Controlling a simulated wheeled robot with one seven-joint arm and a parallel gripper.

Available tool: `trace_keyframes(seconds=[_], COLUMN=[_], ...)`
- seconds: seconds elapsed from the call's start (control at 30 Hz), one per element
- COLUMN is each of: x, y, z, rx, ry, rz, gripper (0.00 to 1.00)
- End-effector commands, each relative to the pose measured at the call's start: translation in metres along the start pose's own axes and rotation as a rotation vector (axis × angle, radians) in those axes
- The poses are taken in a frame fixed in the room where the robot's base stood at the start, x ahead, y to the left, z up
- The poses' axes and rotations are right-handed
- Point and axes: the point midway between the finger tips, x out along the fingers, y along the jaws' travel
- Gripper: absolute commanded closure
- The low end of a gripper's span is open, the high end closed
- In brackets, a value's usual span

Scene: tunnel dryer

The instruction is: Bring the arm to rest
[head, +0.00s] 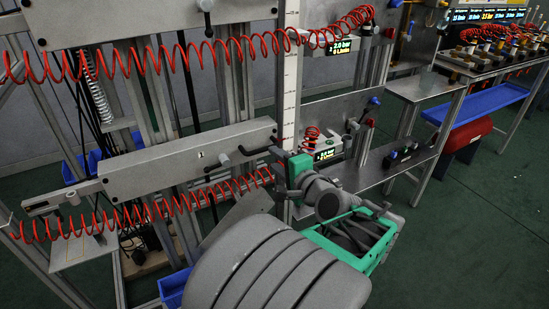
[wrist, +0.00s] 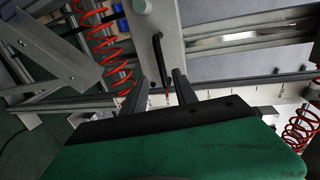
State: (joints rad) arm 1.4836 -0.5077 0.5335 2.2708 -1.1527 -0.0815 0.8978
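My gripper (head: 277,152) is in front of the right end of the lower grey panel (head: 150,168), on my green and grey arm. In the wrist view its two dark fingers (wrist: 162,82) stand apart with a gap between them. A black curved handle (wrist: 159,60) on a grey panel shows just beyond the gap. The fingers do not visibly close on it. I cannot tell the exact distance between fingers and handle.
Red coiled hoses (head: 180,50) hang along the panels. A pale upright post (head: 291,75) stands close behind my gripper. A metal shelf (head: 375,170) and a bench with a blue tray (head: 480,103) are at right. Green floor (head: 480,230) is open at lower right.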

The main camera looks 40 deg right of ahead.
Motion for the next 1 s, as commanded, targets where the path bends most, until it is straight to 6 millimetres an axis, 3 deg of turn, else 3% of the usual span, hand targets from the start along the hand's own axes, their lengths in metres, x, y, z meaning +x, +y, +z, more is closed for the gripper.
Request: trace_keyframes(seconds=[0.27, 0.37, 0.53, 0.67, 0.8, 1.0], x=[0.003, 0.014, 0.018, -0.007, -0.051, -0.107], y=[-0.002, -0.003, 0.005, 0.008, -0.001, -0.016], z=[0.008, 0.042, 0.139, 0.199, 0.243, 0.272], rx=[-0.023, -0.140, -0.543, -0.878, -1.217, -1.538], ry=[-0.019, -0.104, -0.371, -0.579, -0.789, -0.998], rz=[0.018, 0.103, 0.342, 0.483, 0.586, 0.657], gripper=[0.66, 0.66, 0.66, 0.66, 0.66, 0.66])
